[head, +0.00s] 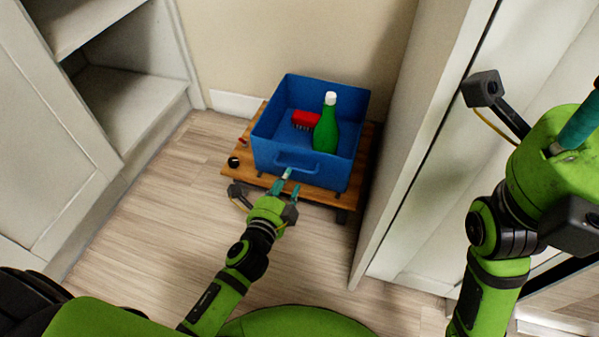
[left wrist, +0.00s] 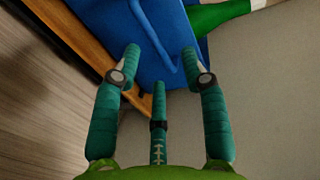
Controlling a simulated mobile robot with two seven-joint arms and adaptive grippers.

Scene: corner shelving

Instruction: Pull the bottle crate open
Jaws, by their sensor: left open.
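The blue crate (head: 262,137) sits on a wooden board in the corner, its handle (head: 297,162) on the near wall. A green bottle (head: 326,134) with a white cap and a red brush (head: 304,119) are inside. My left gripper (head: 285,184) is open and empty just in front of the handle. In the left wrist view the open fingers (left wrist: 160,70) point at the crate wall (left wrist: 150,30), with the handle (left wrist: 183,66) close to the fingertips; I cannot tell if they touch. My right gripper (head: 585,125) is at the right edge, its fingers mostly cut off.
The wooden board (head: 240,170) carries the crate and stands low above the floor. A small black item (head: 233,162) lies at its left. A white cabinet side (head: 415,120) is close on the right. Open floor (head: 150,200) lies to the left.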

